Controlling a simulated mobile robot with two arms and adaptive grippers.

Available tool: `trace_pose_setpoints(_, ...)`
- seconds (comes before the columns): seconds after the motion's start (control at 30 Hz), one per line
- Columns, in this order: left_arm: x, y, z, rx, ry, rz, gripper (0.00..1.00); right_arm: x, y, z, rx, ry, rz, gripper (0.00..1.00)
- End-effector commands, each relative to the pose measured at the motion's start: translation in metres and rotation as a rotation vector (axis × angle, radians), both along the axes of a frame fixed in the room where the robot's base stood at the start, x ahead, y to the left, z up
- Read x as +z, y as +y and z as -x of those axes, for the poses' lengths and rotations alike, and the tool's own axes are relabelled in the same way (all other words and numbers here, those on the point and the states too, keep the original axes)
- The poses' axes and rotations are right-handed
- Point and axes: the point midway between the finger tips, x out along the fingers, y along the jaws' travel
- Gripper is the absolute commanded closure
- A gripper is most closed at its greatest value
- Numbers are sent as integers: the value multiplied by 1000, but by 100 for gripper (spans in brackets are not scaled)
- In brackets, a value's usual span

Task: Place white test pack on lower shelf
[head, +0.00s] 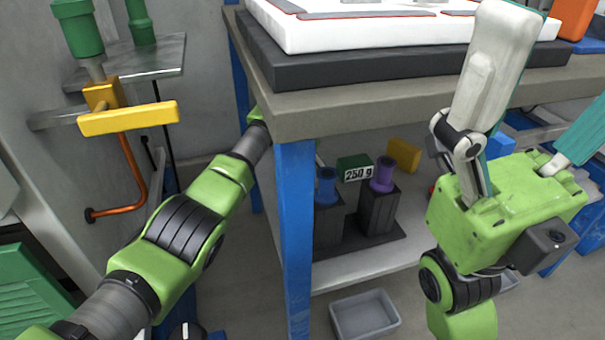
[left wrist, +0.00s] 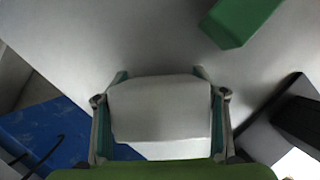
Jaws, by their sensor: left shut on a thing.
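The white test pack (left wrist: 160,108) sits between the fingers of my left gripper (left wrist: 160,92) in the left wrist view, gripped at both sides. The pale lower shelf (left wrist: 110,30) fills the background there; I cannot tell whether the pack touches it. In the head view the lower shelf (head: 400,262) shows under the bench. My left arm reaches in behind the blue bench leg, and its gripper and the pack are hidden there. My right gripper (head: 555,85) is raised at the right, with its fingers spread and nothing seen between them.
A blue bench leg (head: 297,230) stands beside my left arm. On the lower shelf are dark holders (head: 378,208) with blue and purple cylinders, a green 250 g block (head: 352,163) and a yellow block (head: 404,154). A grey bin (head: 364,314) stands below. The shelf front is clear.

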Motion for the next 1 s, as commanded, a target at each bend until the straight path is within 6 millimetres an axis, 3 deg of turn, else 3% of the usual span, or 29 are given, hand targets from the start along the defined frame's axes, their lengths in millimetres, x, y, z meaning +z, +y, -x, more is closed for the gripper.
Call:
trace_pose_setpoints(0.23,1,0,-1,-1,-3,1,73,1,0,0,0,1,-1,18)
trace_pose_setpoints(0.27,-1,0,0,0,0,0,31,0,0,0,0,1,-1,18)
trace_pose_setpoints(0.3,-1,0,0,0,0,0,20,0,0,0,0,1,-1,18)
trace_pose_setpoints(0.33,-1,0,0,0,0,0,18,0,0,0,0,1,-1,18)
trace_pose_setpoints(0.7,1,0,0,0,-1,0,18,0,0,-1,1,2,0,18)
trace_pose_setpoints(0.8,7,3,-1,1,0,0,18,6,0,0,1,-2,-2,18)
trace_pose_setpoints(1.0,27,12,-2,0,0,-1,18,-5,-2,-13,3,76,-4,18)
